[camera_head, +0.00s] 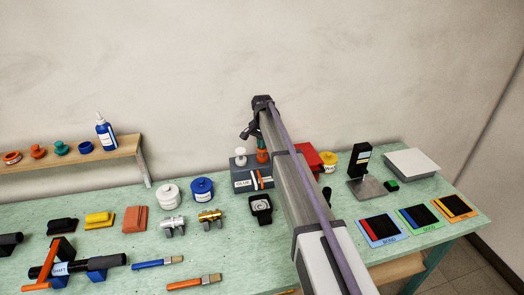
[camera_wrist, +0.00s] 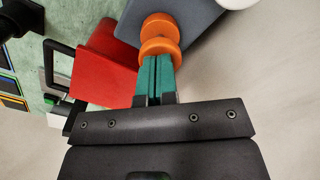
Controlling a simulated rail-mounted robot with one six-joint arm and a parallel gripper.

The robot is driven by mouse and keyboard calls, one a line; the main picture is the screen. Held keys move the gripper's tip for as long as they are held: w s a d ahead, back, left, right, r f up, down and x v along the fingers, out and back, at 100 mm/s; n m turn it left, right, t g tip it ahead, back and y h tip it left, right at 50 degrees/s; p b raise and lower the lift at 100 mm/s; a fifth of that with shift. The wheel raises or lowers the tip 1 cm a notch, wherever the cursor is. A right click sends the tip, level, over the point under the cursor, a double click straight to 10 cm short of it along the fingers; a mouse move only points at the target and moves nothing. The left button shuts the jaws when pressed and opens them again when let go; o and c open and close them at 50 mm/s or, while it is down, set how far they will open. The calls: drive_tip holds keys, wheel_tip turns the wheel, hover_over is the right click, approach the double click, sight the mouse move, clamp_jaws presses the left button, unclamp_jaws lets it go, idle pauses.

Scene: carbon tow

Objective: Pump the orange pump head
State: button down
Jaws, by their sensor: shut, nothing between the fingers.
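The orange pump head (camera_head: 262,156) stands on the grey glue box (camera_head: 240,180) at the back of the bench. In the wrist view it shows as an orange spool-like shape (camera_wrist: 160,28), with the grey box (camera_wrist: 196,16) behind it. My gripper (camera_head: 261,144) has its teal fingers closed together, with nothing between them. The fingertips (camera_wrist: 155,60) are right at the pump head, above it in the head view. I cannot tell whether they touch it. My arm hides part of the bench right of the glue box.
A red box (camera_head: 309,158) stands close to the right of the glue box, with a yellow spool (camera_head: 328,159) beyond it. Blue (camera_head: 202,188) and white (camera_head: 167,193) spools stand to the left. A black gauge-like item (camera_head: 260,207) lies in front.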

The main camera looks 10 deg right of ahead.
drive_tip(key=shift+f, duration=0.25)
wheel_tip(320, 180, up, 3)
drive_tip(key=shift+r+p, duration=0.1)
drive_tip(key=shift+p, duration=1.15)
drive_tip(key=shift+f, duration=0.25)
drive_tip(key=shift+f+b, duration=0.65)
drive_tip(key=shift+b, duration=0.15)
